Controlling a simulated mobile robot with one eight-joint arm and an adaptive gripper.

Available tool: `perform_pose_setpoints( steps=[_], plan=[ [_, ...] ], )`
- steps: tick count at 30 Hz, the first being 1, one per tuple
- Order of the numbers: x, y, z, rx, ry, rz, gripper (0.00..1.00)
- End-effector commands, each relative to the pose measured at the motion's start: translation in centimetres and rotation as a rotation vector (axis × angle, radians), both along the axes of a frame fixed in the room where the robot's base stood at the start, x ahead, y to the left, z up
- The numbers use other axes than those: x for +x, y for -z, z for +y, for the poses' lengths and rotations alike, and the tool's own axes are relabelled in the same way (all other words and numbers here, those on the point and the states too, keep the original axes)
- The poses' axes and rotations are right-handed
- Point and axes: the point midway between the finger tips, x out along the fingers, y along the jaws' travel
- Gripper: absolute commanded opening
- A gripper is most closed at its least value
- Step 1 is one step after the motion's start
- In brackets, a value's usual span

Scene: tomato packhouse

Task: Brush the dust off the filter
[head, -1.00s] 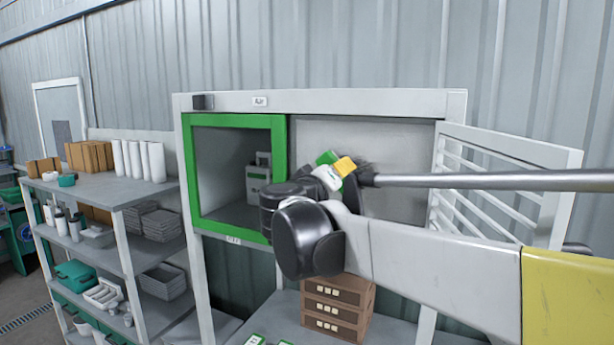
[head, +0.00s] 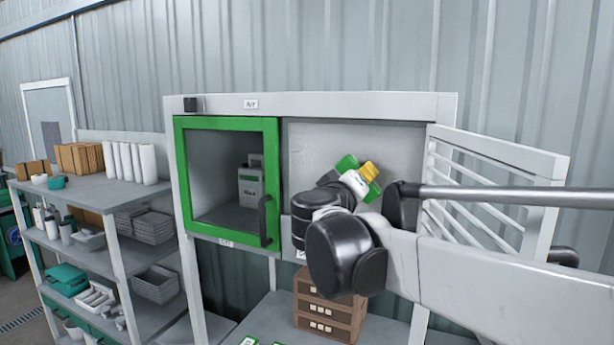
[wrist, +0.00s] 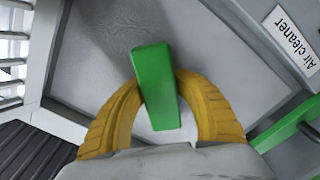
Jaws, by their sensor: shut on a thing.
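The filter appears as a pale grey panel (head: 310,148) in the right bay of the cabinet, and it fills the back of the wrist view (wrist: 105,45). Faint uneven marks show on it. My gripper (head: 361,178) is in front of this panel, right of its middle. Its yellow fingers (wrist: 160,88) are shut on a green block-shaped thing (wrist: 154,75), which looks like the brush. The green thing's ends stick out on both sides of the fingers in the head view (head: 346,164). Its bristles are hidden, and I cannot tell whether it touches the panel.
A slatted door (head: 487,195) stands open at the right. A green-framed door (head: 190,226) with a dark handle closes the left bay. The wrist view shows an "Air cleaner" label (wrist: 291,38). Brown drawers (head: 328,309) stand below. Stocked shelves (head: 105,192) are at the left.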

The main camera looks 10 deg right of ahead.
Motion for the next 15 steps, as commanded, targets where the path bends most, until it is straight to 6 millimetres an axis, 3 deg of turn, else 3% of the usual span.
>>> perform_pose_setpoints(
  steps=[15],
  plan=[
    [-2.0,-0.1,-2.9,0.0,0.004,-0.001,0.0]
  ],
)
